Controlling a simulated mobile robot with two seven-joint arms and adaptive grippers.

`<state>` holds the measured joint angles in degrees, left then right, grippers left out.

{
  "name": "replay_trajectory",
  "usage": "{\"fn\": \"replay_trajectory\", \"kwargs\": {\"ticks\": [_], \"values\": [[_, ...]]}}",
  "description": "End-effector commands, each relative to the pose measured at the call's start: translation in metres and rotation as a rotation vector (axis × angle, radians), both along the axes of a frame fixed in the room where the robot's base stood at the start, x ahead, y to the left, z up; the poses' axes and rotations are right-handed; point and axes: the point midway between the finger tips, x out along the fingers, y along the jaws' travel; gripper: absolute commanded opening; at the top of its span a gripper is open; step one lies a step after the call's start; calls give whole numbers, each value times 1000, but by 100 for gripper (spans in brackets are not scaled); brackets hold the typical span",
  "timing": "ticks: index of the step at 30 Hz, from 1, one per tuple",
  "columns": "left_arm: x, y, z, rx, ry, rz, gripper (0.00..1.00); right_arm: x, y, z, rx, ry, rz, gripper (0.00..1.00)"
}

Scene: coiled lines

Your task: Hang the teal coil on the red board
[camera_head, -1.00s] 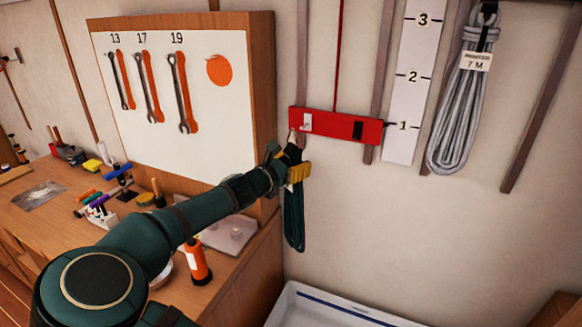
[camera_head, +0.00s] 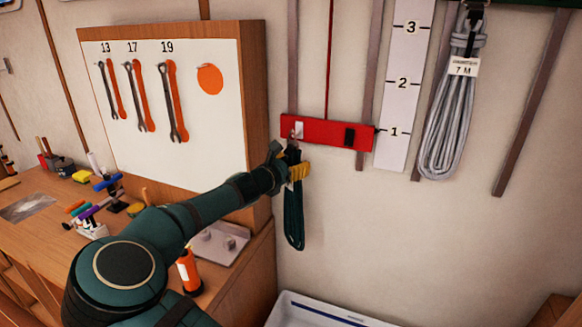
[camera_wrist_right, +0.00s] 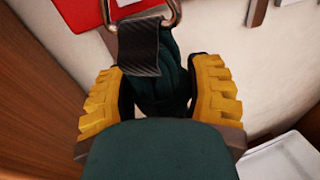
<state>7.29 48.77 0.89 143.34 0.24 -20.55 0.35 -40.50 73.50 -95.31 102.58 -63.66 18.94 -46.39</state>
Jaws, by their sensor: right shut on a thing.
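The red board (camera_head: 327,133) is fixed to the wall, with a white hook plate (camera_head: 298,130) at its left and a black one (camera_head: 350,137) at its right. My right gripper (camera_head: 293,172) is just below the board's left end. It is shut on the strap top of the teal coil (camera_head: 293,222), which hangs down below it. In the right wrist view, the yellow fingers (camera_wrist_right: 160,95) flank the teal coil (camera_wrist_right: 172,85), its black strap (camera_wrist_right: 144,45) and a metal ring (camera_wrist_right: 174,12) near the red board (camera_wrist_right: 82,12). I cannot tell whether the ring is on the hook. My left gripper is out of view.
A wooden-sided tool panel (camera_head: 255,110) with wrenches stands left of the gripper. A grey coil (camera_head: 452,120) hangs at the right, beside a white numbered scale (camera_head: 397,100). A white bin (camera_head: 310,312) is below. The workbench (camera_head: 240,285) holds several tools.

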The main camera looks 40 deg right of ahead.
Motion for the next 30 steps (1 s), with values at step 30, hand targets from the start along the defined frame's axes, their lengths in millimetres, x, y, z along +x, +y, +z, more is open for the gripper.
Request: {"fn": "replay_trajectory", "kwargs": {"ticks": [30], "values": [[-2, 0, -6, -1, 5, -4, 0, 10, -19, -12, -1, 0, 0, 12]]}}
